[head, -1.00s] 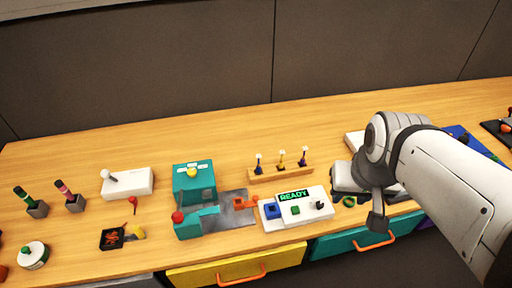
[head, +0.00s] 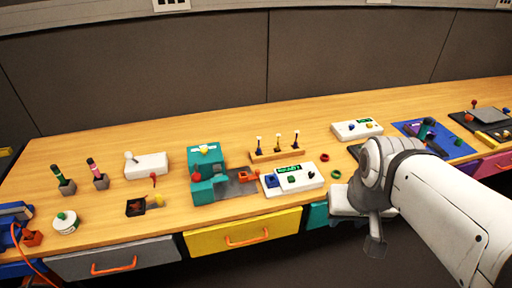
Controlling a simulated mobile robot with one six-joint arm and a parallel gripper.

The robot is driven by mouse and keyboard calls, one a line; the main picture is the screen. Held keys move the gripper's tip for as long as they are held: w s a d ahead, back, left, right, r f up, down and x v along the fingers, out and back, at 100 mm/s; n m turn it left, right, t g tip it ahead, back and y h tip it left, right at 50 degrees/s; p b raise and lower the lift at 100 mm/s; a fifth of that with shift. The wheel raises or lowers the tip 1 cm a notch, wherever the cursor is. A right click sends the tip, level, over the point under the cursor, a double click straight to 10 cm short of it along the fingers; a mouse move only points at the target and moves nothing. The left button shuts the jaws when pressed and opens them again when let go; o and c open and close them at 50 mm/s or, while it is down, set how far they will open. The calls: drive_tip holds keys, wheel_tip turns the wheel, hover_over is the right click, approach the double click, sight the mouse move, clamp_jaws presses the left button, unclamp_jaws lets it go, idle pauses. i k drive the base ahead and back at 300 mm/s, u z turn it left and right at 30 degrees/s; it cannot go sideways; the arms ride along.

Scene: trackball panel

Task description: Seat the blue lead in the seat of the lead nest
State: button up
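A small wooden rack (head: 277,155) near the middle of the table holds three upright pin-like pieces with pale tips. A white box with a green screen (head: 295,178) stands in front of the rack. I cannot tell whether this is the lead nest. My gripper (head: 375,247) hangs at the table's front edge, right of these things; its fingers are not clear.
A teal machine (head: 205,172) with a grey plate stands left of the white box. Red and green rings (head: 324,157) lie to its right. Another white panel (head: 357,130) and a blue mat (head: 440,140) are further right. Drawers with orange handles line the front.

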sight(243, 177)
drive_tip(key=u, duration=0.65)
drive_tip(key=i, duration=1)
drive_tip(key=u, duration=1.15)
drive_tip(key=k, duration=1.15)
drive_tip(key=z, duration=0.6)
drive_tip(key=i, duration=1)
